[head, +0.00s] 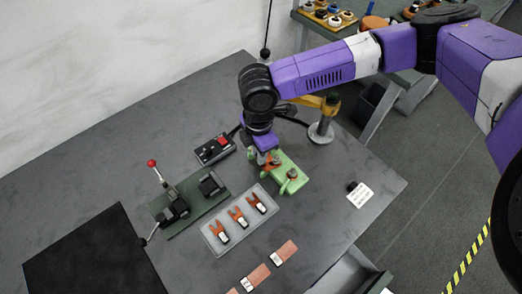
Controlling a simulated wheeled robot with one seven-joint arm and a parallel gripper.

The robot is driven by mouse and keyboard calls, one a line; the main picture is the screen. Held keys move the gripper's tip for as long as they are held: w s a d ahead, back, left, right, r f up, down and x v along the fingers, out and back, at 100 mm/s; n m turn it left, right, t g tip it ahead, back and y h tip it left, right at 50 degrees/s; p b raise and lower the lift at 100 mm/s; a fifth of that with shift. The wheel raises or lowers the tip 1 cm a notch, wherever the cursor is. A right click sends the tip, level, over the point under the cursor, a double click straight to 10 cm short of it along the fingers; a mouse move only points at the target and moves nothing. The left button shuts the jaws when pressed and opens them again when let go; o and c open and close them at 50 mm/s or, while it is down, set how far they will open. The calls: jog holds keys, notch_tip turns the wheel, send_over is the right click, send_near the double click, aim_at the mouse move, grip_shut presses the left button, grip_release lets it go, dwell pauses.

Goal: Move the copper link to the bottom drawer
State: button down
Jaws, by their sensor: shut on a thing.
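My gripper (268,158) points down over a green fixture (293,173) on the table. It is shut on a small copper-orange piece, apparently a copper link (274,161), mostly hidden by the gripper. I cannot tell whether the piece still touches the fixture. Three fork-shaped copper-orange pieces with white labels (238,216) lie in a row in a clear tray, left of and below the gripper. An open grey drawer (345,277) sticks out below the table's front edge at the bottom of the view; I cannot tell which drawer it is.
The clear tray (210,238) sits beside a green base with a red-knobbed lever (152,164). Flat copper pieces with white labels (284,253) lie near the front edge. A black box with a red button (214,149), a yellow-armed post (322,130) and a white card (360,195) stand around. A black mat (85,255) is left.

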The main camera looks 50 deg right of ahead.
jog(key=shift+w+a, duration=0.2)
jog(key=shift+a, duration=0.35)
jog(key=shift+r, duration=0.15)
notch_tip(320, 180, up, 7)
jog(key=p, duration=0.4)
dwell(1.0)
dwell(0.3)
jog(key=shift+s, duration=0.15)
